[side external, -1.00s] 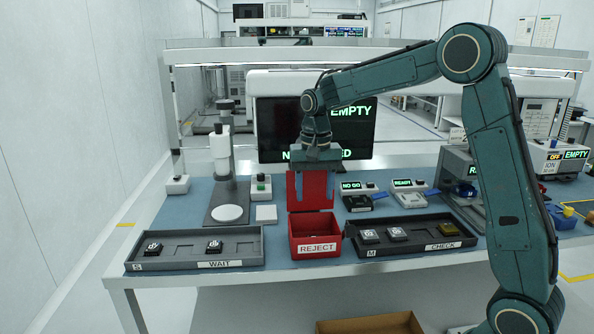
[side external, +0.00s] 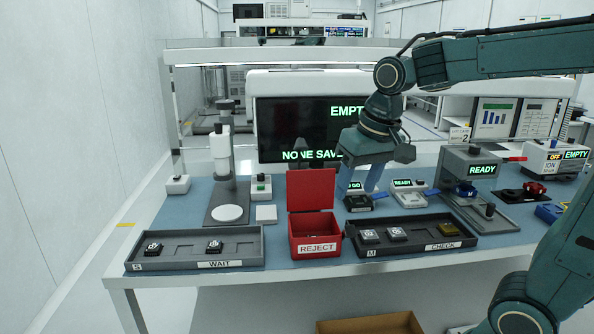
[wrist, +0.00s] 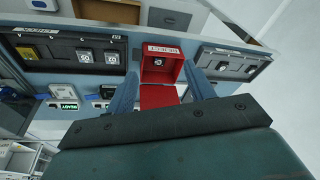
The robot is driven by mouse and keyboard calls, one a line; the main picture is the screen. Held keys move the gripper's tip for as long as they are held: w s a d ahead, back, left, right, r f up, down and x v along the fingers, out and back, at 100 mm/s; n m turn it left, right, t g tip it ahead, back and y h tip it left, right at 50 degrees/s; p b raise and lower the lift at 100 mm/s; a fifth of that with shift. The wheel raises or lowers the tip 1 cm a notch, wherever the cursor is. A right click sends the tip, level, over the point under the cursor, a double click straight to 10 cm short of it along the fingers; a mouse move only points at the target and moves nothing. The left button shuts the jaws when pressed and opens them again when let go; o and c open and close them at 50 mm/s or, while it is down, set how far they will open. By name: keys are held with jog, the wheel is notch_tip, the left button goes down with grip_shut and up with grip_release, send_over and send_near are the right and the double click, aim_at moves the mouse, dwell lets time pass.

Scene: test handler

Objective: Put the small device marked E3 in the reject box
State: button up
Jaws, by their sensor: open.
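The red reject box (side external: 317,249), labelled REJECT, stands open at the front of the bench with its lid (side external: 311,190) upright behind it. In the wrist view the open box (wrist: 163,49) holds one small dark device with a pale mark (wrist: 158,62). I cannot read whether it says E3. My gripper (side external: 363,186) is open and empty, raised to the right of the lid and above the NO GO unit. In the wrist view its blue fingers (wrist: 161,72) are spread apart with nothing between them.
The WAIT tray (side external: 240,261) at left holds two small devices. The CHECK tray (side external: 408,248), right of the box, holds two pale-topped devices and a gold one. Behind are the NO GO and READY units, a READY press (side external: 455,180) and a microscope-like stand (side external: 221,165).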

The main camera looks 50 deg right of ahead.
jog(key=s+a+f+n+t, duration=0.1)
jog(key=s+n, duration=0.1)
jog(key=s, duration=0.4)
jog(key=s+a+f+n+t, duration=0.1)
jog(key=s+a+n, duration=0.1)
jog(key=s, duration=0.4)
jog(key=shift+s+t, duration=0.3)
